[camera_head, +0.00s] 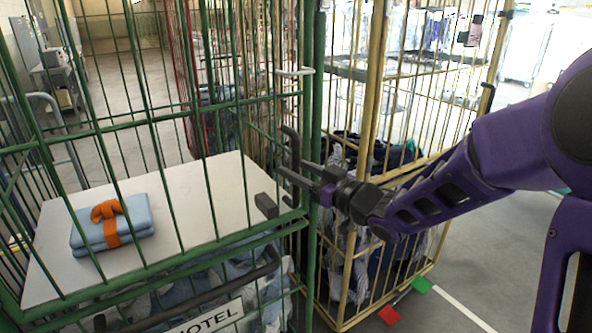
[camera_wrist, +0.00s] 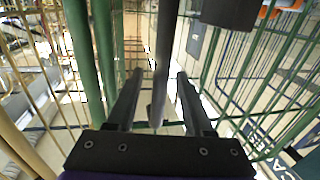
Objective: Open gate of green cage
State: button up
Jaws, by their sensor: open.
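The green cage (camera_head: 316,60) fills the left of the head view, and its barred front looks closed. A dark grey upright handle (camera_head: 290,145) is on its right side, near the corner post. My gripper (camera_head: 284,183) is open by this handle, reaching in from the right. In the wrist view, a grey bar (camera_wrist: 167,45), apparently the handle, runs between the two open fingers (camera_wrist: 160,76). I cannot tell whether they touch it. A dark block (camera_head: 266,206) sits left of the fingers on the cage. The green posts (camera_wrist: 80,60) are left in the wrist view.
A yellow cage (camera_head: 372,90) with dark and grey cloth stands close on the right, beneath my arm. Inside the green cage, folded blue cloth (camera_head: 112,224) with an orange band lies on a white shelf (camera_head: 190,190). Open floor (camera_head: 500,260) shows at the right.

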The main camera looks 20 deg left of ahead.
jog(key=shift+a, duration=0.2)
grip_shut()
dwell(1.4)
